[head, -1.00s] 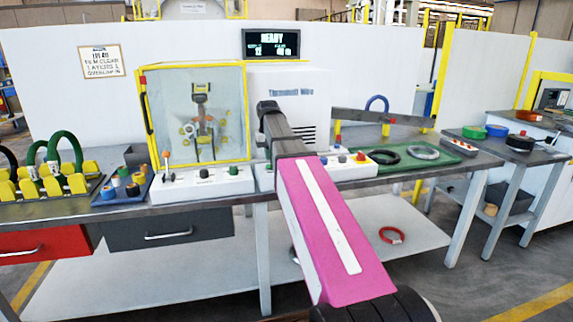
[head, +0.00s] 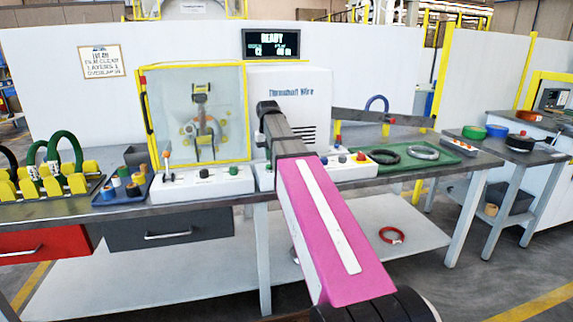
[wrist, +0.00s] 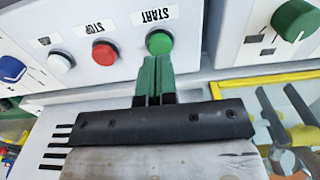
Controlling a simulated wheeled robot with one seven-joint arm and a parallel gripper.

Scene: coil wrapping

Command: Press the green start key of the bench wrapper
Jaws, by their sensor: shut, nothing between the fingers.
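The green start key (wrist: 159,42) is on a pale panel under an upside-down START label in the wrist view. My gripper (wrist: 154,60) is shut and empty, its green fingertips right at the key's lower edge in that picture. I cannot tell whether they touch it. A red STOP key (wrist: 104,52) sits to the left of the green one. In the head view, the bench wrapper (head: 300,82) stands behind my arm, with a yellow-framed clear guard (head: 247,110) on its left. My arm hides the start key and my fingertips there.
A white key (wrist: 60,63) and a blue key (wrist: 11,68) lie further left. A large green knob (wrist: 294,20) is at the right. A display (head: 271,44) above the wrapper reads READY. A green mat (head: 447,160) with coils lies right of the panel.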

